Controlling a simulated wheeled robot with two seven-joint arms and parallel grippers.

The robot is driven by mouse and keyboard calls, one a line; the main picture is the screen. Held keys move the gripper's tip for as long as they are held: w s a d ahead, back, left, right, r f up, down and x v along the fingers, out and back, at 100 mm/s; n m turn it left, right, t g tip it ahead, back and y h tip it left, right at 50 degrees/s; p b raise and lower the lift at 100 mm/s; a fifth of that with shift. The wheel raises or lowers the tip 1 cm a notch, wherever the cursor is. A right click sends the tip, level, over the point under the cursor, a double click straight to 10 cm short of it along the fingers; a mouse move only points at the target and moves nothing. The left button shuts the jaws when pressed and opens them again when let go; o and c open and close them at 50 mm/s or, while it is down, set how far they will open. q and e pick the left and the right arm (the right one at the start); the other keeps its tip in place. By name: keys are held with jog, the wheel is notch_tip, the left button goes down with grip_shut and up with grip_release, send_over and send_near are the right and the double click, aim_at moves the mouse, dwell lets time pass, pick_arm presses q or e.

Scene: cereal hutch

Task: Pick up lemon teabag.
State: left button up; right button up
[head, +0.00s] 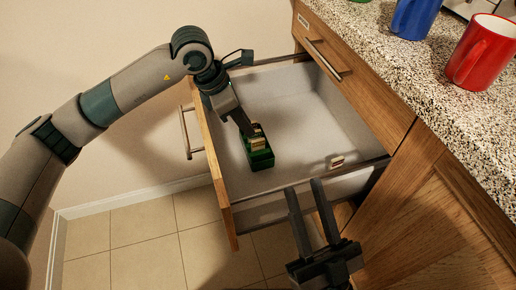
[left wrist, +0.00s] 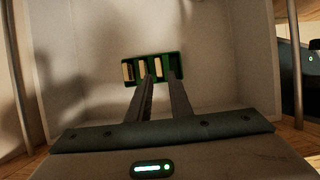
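A small dark green box (head: 260,160) with several teabags in its slots stands in the open drawer. In the left wrist view the box (left wrist: 182,65) shows pale teabags (left wrist: 142,69) between green dividers. My left gripper (left wrist: 160,75) points down at the box, its two fingers apart. One pale teabag (left wrist: 158,66) shows between or just beyond the fingertips; contact cannot be told. A loose small teabag (head: 337,161) lies in the drawer near its right front corner. No label can be read, so which is lemon cannot be told. My right gripper (head: 308,205) is open and empty outside the drawer.
The pulled-out drawer (head: 306,118) has a wooden front with a metal handle (head: 187,132). A closed drawer (head: 350,70) and the speckled countertop (head: 425,70) are at the right. A red mug (head: 483,52) and a blue mug (head: 414,18) stand on the counter.

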aim_at(259, 140)
pick_arm(q)
jog(key=shift+x, duration=1.3)
pick_arm(e)
jog(key=shift+w+d+r, duration=0.1)
jog(key=shift+d+r, duration=0.2)
jog(key=shift+r, duration=0.15)
pick_arm(q)
jog(key=shift+f, duration=0.1)
